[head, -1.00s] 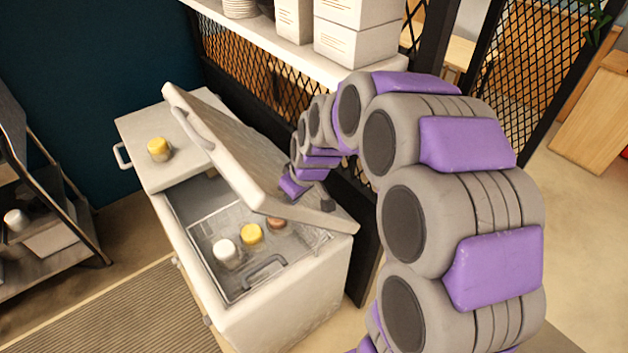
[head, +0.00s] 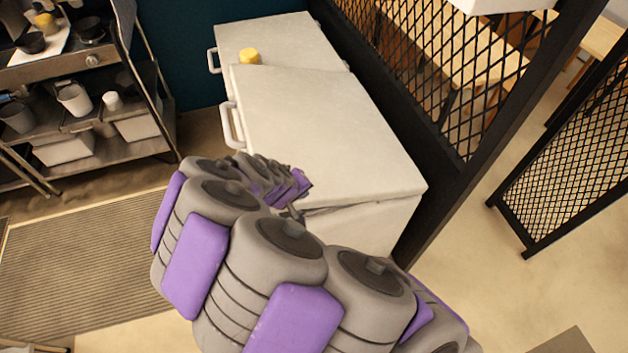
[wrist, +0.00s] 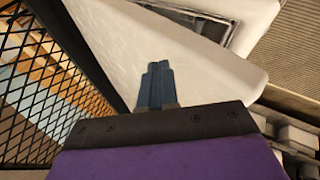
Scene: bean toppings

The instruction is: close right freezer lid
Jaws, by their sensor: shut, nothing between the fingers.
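The white freezer (head: 365,222) stands ahead with two lids. Its right lid (head: 320,130), the nearer one in the head view, has swung low over its opening and hides the jars inside. Its handle (head: 231,125) is on the left edge. The lid's far edge sits above the left lid (head: 285,40), so it looks not quite flush. My gripper (head: 296,214) is shut and empty at the lid's near edge; whether it touches is unclear. In the wrist view its blue-grey fingers (wrist: 155,86) are together before white freezer surfaces, with a dark-framed opening (wrist: 205,22) beyond.
A yellow-capped jar (head: 250,56) stands on the left lid, close to the right lid's far edge. A black mesh partition (head: 430,75) runs along the freezer's right side. A metal shelf (head: 85,125) stands at left. Floor with a striped mat (head: 80,265) lies between.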

